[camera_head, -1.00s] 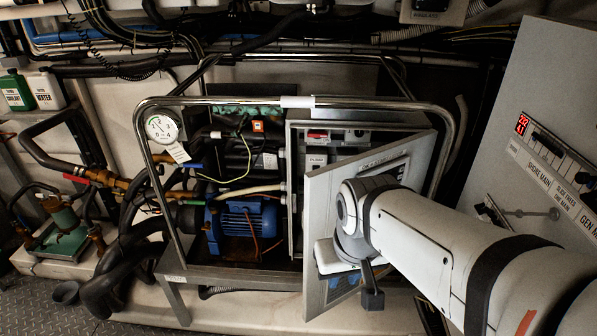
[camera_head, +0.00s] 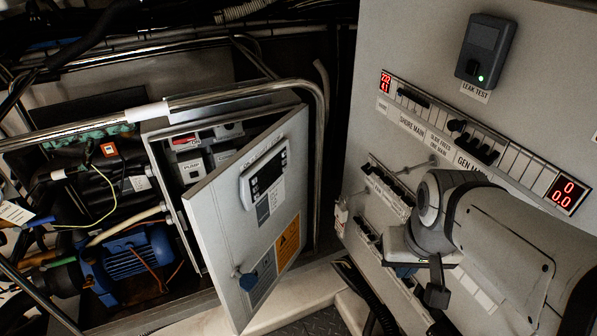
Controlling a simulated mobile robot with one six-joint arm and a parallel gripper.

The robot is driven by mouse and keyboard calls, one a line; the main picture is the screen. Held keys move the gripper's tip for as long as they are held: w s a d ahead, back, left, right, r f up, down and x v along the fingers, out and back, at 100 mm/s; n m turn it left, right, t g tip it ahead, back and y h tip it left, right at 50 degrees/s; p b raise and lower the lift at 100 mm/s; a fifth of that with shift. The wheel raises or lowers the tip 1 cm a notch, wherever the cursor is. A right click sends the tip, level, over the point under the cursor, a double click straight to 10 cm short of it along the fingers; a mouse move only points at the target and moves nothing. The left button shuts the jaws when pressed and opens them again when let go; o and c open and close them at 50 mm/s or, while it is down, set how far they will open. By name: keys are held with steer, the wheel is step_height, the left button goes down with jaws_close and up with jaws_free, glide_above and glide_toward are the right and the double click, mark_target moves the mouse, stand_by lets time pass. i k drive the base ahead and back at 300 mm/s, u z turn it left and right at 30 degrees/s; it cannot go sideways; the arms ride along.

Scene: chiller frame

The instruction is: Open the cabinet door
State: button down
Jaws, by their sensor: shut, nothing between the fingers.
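The grey cabinet door (camera_head: 222,215) stands well open, its left edge swung out toward me and its right edge at the cabinet side. The open cabinet (camera_head: 160,150) shows labelled electrical parts inside, behind the door's left edge. My gripper (camera_head: 405,270) is to the right of the door and apart from it, in front of the grey switch panel. Its fingers are small and partly hidden by my wrist; they look shut and empty.
A metal tube frame (camera_head: 240,92) runs over the cabinet. A blue pump motor (camera_head: 128,262) sits left below. The large grey switch panel (camera_head: 395,40) with red displays and a leak-test box (camera_head: 485,50) fills the right, close behind my arm.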

mark_target(262, 237)
steer(key=z, duration=0.4)
steer(key=k, duration=1.3)
steer(key=u, duration=0.95)
steer(key=i, duration=1.5)
steer(key=z, duration=0.1)
